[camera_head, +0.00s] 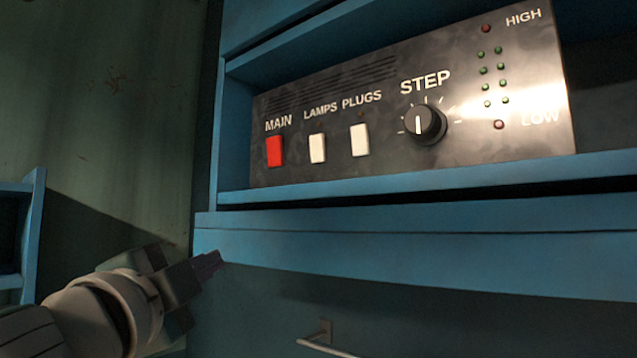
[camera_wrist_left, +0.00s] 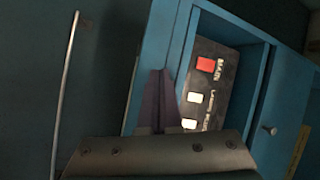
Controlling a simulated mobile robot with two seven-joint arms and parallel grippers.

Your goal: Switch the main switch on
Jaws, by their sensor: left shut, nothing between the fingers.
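The red main switch (camera_head: 274,151) sits under the word MAIN at the left end of a black control panel (camera_head: 320,110) in the head view. It also shows in the left wrist view (camera_wrist_left: 206,64), beyond and to the right of the fingertips. My left gripper (camera_head: 208,262) is shut and empty, below and left of the switch, close to the left end of the blue shelf edge. Its dark fingers also show together in the left wrist view (camera_wrist_left: 157,78). The gripper is apart from the switch. My right gripper is in neither view.
White LAMPS (camera_head: 317,148) and PLUGS (camera_head: 360,140) switches stand right of the red one, then a STEP knob (camera_head: 426,124). The panel is recessed in a blue cabinet (camera_head: 420,245) with a protruding front ledge. A metal handle (camera_head: 325,341) is below.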

